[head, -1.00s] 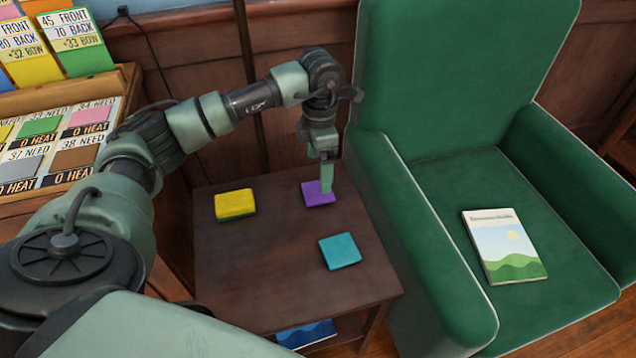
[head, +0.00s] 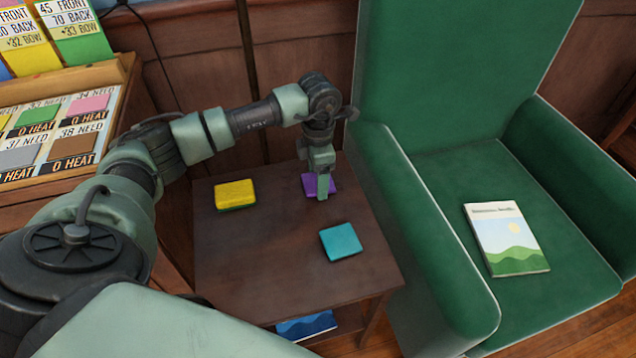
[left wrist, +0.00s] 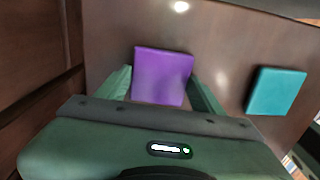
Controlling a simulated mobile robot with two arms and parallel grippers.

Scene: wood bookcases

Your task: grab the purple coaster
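The purple coaster (head: 328,184) lies on the dark wooden side table (head: 250,255), near its back right edge. My left gripper (head: 321,190) points down at it and hides part of it in the head view. In the left wrist view the purple coaster (left wrist: 163,72) shows ahead of and between the two green fingers of the left gripper (left wrist: 160,88). The fingers are spread apart, with a gap on each side of the coaster. My right gripper is in neither view.
A yellow sponge-like block (head: 235,194) lies left on the table, and a teal coaster (head: 340,241) lies nearer the front. The green armchair (head: 420,230) stands close on the right, with a book (head: 506,239) on its seat. A card rack (head: 60,140) stands at left.

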